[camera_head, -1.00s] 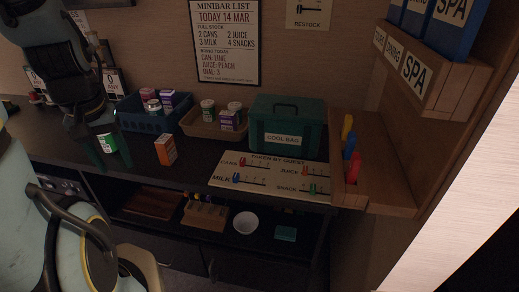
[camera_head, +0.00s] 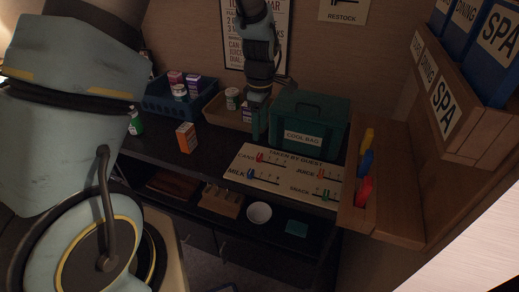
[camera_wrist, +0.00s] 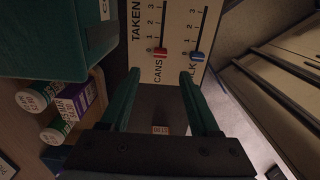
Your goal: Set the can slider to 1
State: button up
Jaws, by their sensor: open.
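The cream "Taken by guest" board (camera_head: 290,181) lies on the dark counter in front of the cool bag. Its can slider has a red knob (camera_head: 259,158), which also shows in the wrist view (camera_wrist: 161,53) at the low end of the scale, below the 1 mark. The blue milk knob (camera_wrist: 198,56) sits beside it, also at the low end. My gripper (camera_wrist: 160,75) is open and empty, its green fingers apart on either side of the cans track's line, short of the red knob. In the head view my gripper (camera_head: 261,122) is left of the cool bag, above the board's back-left corner.
The green cool bag (camera_head: 308,118) stands close to my gripper. A tan tray (camera_head: 218,112) and a blue basket (camera_head: 172,106) hold small items. An orange box (camera_head: 186,138) and a green can (camera_head: 136,123) stand on the counter. A wooden shelf (camera_head: 385,205) bounds the right.

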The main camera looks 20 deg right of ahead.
aim_at(260, 155)
notch_tip(260, 155, down, 10)
jog(key=shift+f+p, duration=0.1)
jog(key=shift+p, duration=1.15)
grip_shut()
dwell(0.6)
